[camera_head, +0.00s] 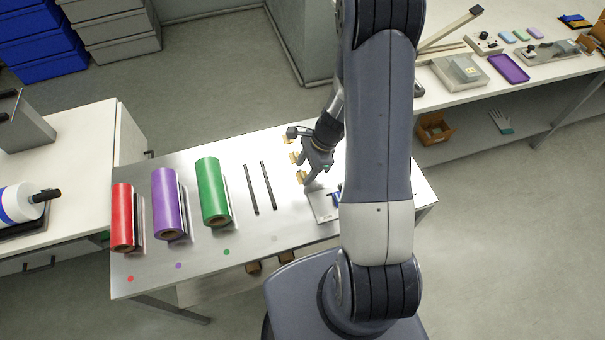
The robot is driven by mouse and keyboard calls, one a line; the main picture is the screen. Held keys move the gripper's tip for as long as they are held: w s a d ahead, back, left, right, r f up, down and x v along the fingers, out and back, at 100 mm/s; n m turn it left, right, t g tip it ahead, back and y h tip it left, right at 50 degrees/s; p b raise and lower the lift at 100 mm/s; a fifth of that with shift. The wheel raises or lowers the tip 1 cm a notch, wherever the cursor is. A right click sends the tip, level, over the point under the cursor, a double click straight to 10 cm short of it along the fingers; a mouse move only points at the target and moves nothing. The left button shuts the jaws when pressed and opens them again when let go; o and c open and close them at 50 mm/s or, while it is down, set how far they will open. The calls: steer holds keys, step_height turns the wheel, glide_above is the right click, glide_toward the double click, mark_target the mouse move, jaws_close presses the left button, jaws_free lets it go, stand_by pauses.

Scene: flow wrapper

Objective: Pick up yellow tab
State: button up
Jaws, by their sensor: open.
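Three small yellow-tan pieces lie in a row on the metal table beside my gripper: a far one (287,140), a middle one (294,157) and a near one (301,177). I cannot tell which of them is the yellow tab. My gripper (308,170) is open, just right of the row and closest to the middle and near pieces. It partly covers them. I cannot tell whether it touches any piece. Nothing shows clearly between its fingers.
Red (123,216), purple (167,203) and green (213,191) rolls lie at the left of the table. Two black rods (259,187) lie between the rolls and my gripper. A flat plate with blue parts (323,205) is partly hidden by my arm. Another bench (545,75) stands at the back right.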

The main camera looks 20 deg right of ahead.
steer(key=shift+s+a+f, duration=0.1)
steer(key=shift+a+f, duration=0.05)
steer(key=shift+f, duration=0.25)
steer(key=shift+c, duration=0.4)
steer(key=c, duration=1)
steer(key=shift+r, duration=0.1)
